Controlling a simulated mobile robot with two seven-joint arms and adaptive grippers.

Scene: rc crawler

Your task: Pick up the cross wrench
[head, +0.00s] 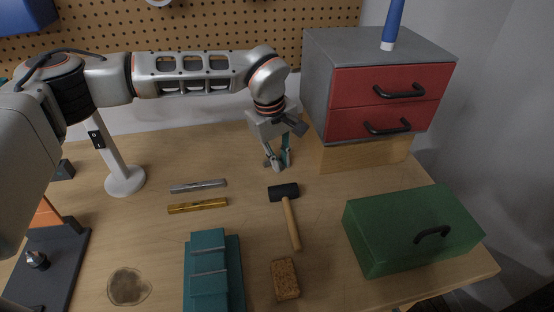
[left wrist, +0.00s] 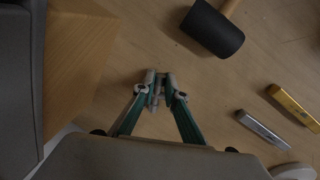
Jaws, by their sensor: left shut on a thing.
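My left gripper (head: 277,163) hangs pointing down over the back middle of the workbench, just left of the drawer cabinet. In the left wrist view my left gripper (left wrist: 159,80) has its green fingers brought close together on a small grey metal piece, which I take to be the cross wrench (left wrist: 157,96). Only a little of it shows between the fingertips, and its full cross shape cannot be made out. I cannot tell whether it touches the bench. My right gripper is in neither view.
A mallet (head: 289,211), silver bar (head: 198,186) and gold bar (head: 198,205) lie in front. A grey-red drawer cabinet (head: 340,121) stands on a wooden block (head: 363,155). A green toolbox (head: 385,240), sponge (head: 285,279) and teal box (head: 208,250) sit nearer.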

